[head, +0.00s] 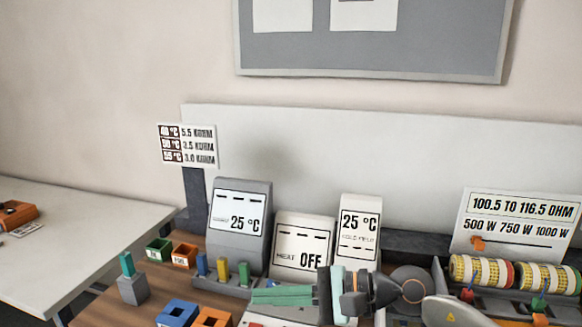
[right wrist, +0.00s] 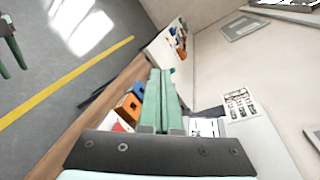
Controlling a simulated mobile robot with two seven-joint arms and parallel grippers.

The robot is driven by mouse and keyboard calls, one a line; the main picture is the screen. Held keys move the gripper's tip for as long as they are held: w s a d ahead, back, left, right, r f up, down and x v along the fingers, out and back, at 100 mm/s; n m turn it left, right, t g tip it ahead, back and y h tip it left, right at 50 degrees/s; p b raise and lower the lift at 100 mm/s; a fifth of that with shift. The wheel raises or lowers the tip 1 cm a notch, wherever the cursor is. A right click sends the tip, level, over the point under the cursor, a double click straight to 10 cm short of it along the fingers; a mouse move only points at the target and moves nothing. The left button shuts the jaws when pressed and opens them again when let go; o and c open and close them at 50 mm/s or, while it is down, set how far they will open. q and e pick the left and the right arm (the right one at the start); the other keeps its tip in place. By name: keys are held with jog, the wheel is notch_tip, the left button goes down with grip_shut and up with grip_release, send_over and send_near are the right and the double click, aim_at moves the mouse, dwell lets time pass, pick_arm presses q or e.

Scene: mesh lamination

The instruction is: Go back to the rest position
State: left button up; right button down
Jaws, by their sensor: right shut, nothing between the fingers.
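My right gripper (head: 255,297) reaches in from the right at the bottom of the head view, low over the workbench in front of the heat unit. Its two green fingers lie together with nothing between them. In the right wrist view the closed fingers (right wrist: 160,72) point away over the bench edge. My left gripper is not in the head view. Two dark green prongs at the upper left of the right wrist view look like my left gripper (right wrist: 10,60), spread apart over the floor and empty.
On the bench stand a grey 25 °C unit (head: 239,217), a heat unit reading OFF (head: 304,242) and a cold-field unit (head: 359,218). Blue (head: 177,313) and orange (head: 211,318) open boxes stand left of the fingers. Yellow spools (head: 483,270) are at right. A white table (head: 85,225) is at left.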

jog(key=w+d+r+m+t, duration=0.1)
jog(key=d+r+m+t, duration=0.2)
jog(key=m+t, duration=0.65)
jog(key=w+d+r+m+t, duration=0.1)
jog(key=d+r+m+t, duration=0.25)
jog(key=m, duration=1.15)
jog(key=s+d+f+m+h, duration=0.1)
jog(key=d+f+m+h, duration=1.35)
jog(key=m, duration=0.85)
jog(key=s+d+f+m+g, duration=0.2)
jog(key=s+f+m+g, duration=0.4)
jog(key=s+f, duration=0.5)
jog(key=s+d+f+m+g, duration=0.2)
jog(key=s+f+m+g, duration=0.4)
jog(key=s+f, duration=0.5)
jog(key=w+a+f+t+b, duration=0.1)
jog(key=a+f+t+b, duration=0.1)
jog(key=f, duration=0.5)
jog(key=w+a+f+t+y+b, duration=0.1)
jog(key=a+f+t+b, duration=0.1)
jog(key=f, duration=0.4)
jog(key=shift+w+a+f+t+b, duration=0.15)
jog(key=shift+a+f+t+b, duration=0.25)
jog(key=shift+t, duration=0.3)
